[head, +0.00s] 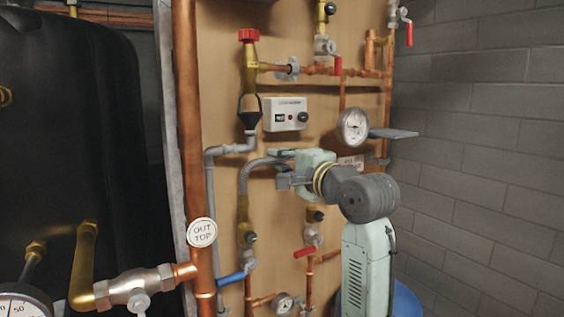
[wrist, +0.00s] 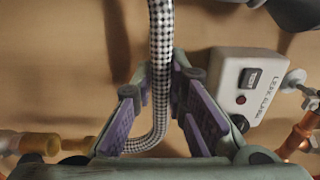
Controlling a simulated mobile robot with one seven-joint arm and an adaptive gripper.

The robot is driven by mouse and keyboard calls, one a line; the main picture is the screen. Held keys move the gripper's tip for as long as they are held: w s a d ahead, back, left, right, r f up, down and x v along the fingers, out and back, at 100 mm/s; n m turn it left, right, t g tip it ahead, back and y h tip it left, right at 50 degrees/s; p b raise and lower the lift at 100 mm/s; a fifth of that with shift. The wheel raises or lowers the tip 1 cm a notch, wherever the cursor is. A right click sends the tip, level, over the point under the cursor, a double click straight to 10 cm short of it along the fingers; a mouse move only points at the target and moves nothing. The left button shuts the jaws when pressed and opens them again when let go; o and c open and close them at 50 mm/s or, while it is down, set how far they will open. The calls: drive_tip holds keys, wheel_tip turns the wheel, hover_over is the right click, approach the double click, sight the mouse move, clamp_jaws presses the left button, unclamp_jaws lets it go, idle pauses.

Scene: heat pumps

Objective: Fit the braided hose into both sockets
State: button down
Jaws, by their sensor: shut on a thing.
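The braided hose (head: 252,172) looks grey in the head view. It rises from near a left brass fitting (head: 243,232) and bends right to my gripper (head: 282,168). In the wrist view the hose (wrist: 160,42) has a black and white weave and runs from the top down between the purple-padded jaws (wrist: 158,85). My gripper is shut on it. Below the jaws it curves left behind a finger, towards another brass fitting (wrist: 38,143). That fitting seems to be on the right pipe (head: 315,216). Whether either hose end is seated, I cannot tell.
The leak alarm box (head: 286,113) is just above my gripper; it also shows in the wrist view (wrist: 243,88). A grey pipe (head: 209,180) runs at left. A gauge (head: 353,127) and red-handled valve (head: 304,252) are close. The wall at right is clear.

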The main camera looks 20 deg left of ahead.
drive_tip(key=shift+f, duration=1.95)
idle(2.1)
drive_tip(key=c, duration=1.5)
unclamp_jaws()
drive_tip(key=shift+v, duration=4.3)
drive_tip(key=shift+d, duration=0.1)
